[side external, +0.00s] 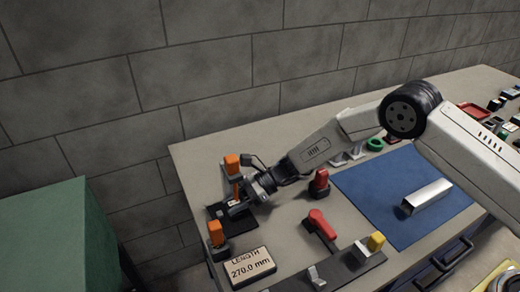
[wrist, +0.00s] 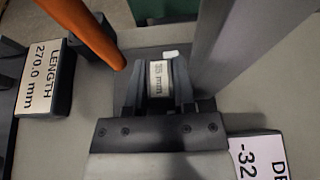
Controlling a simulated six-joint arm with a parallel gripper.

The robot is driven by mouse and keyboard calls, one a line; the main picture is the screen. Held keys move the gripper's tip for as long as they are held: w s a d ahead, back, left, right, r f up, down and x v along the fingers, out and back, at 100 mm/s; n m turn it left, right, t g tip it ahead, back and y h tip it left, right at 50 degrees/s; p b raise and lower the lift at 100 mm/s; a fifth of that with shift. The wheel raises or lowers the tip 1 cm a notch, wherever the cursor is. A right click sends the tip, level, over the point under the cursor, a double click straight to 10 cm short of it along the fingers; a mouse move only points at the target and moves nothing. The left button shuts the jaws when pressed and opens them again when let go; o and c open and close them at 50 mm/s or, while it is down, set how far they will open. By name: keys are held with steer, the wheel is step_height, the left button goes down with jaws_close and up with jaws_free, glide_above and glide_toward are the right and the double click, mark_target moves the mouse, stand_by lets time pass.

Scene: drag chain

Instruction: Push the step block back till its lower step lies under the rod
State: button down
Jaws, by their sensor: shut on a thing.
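In the wrist view my gripper (wrist: 158,75) is shut on a small dark block with white labels, which I take to be the step block (wrist: 160,72). A pale patch shows just beyond it. In the side view my gripper (side external: 240,207) reaches down to a dark plate (side external: 214,211) at the table's left end. An orange rod (wrist: 85,30) slants past the gripper's left in the wrist view; I cannot tell whether the lower step lies under it. In the side view an orange upright (side external: 236,188) stands close behind the fingers.
Orange-topped posts (side external: 216,233) stand near the plate. A LENGTH 270.0 mm sign (side external: 248,265) lies in front; it also shows in the wrist view (wrist: 47,80). A grey bar (wrist: 228,45) rises right of the fingers. A red clamp handle (side external: 320,222) and blue mat (side external: 380,190) lie right.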

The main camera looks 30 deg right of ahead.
steer(key=shift+c, duration=1.8)
jaws_free()
steer(key=shift+w+d+r, duration=0.1)
steer(key=shift+w+d+r, duration=0.1)
steer(key=shift+d+r, duration=0.1)
steer(key=shift+d, duration=0.25)
steer(key=v, duration=0.5)
steer(key=shift+s+d+r, duration=0.2)
steer(key=shift+s+d, duration=0.05)
steer(key=shift+d, duration=0.55)
steer(key=shift+s, duration=0.1)
